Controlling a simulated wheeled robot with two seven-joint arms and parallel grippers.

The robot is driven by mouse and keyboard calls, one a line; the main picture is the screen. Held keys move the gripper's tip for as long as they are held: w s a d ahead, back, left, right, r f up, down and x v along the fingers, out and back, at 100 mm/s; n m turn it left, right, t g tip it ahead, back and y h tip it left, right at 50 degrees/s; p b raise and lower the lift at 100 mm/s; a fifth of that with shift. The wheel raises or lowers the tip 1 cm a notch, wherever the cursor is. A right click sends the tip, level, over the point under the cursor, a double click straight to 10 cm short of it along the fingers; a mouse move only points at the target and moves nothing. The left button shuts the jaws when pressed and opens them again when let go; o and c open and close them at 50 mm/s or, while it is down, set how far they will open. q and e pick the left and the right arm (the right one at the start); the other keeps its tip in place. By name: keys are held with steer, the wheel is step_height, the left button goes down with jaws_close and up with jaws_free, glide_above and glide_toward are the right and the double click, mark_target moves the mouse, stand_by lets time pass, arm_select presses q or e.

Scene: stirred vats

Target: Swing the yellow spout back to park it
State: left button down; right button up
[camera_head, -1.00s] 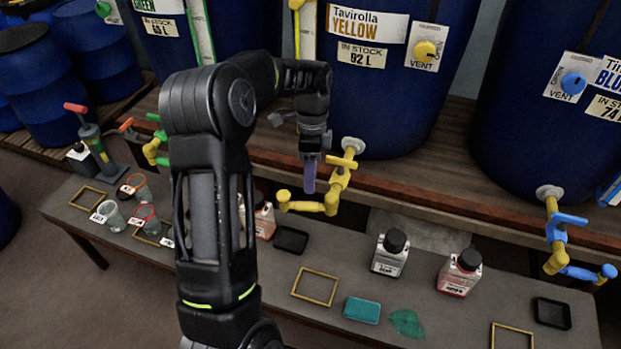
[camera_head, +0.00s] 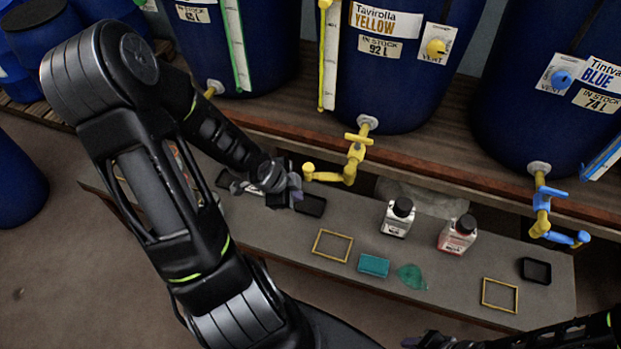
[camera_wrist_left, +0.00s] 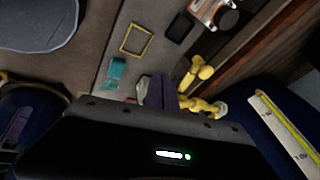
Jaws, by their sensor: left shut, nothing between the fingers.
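The yellow spout (camera_head: 328,177) sticks out to the left from the foot of the yellow tap (camera_head: 356,153), under the Tavirolla yellow vat (camera_head: 400,90). Its knobbed end points left, over the bench. My left gripper (camera_head: 297,196) is shut and empty, just left of and a little below the knobbed end in the head view. I cannot tell whether it touches. In the left wrist view the spout (camera_wrist_left: 198,75) lies just right of my purple fingers (camera_wrist_left: 164,90). My right gripper (camera_head: 425,341) shows only partly at the bottom edge; its jaws are unclear.
The bench (camera_head: 440,285) carries a white bottle (camera_head: 397,218), a red-labelled bottle (camera_head: 457,235), a teal sponge (camera_head: 373,265), a green cloth (camera_head: 411,277) and yellow frames (camera_head: 332,245). A blue tap (camera_head: 543,200) stands to the right. My left arm hides the bench's left part.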

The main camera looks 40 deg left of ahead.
arm_select(q)
steer(key=w, duration=0.1)
steer(key=w+r+t, duration=0.1)
steer(key=shift+w+d+r+t, duration=0.15)
steer(key=shift+w+t, duration=0.15)
steer(key=shift+w, duration=0.05)
steer(key=b, duration=0.6)
glide_toward(327, 177)
step_height(327, 177, down, 4)
steer(key=s+d, duration=0.3)
steer(key=w+a+f, duration=0.2)
steer(key=w, duration=0.3)
steer(key=shift+a+f, duration=0.2)
steer(key=shift+a, duration=0.1)
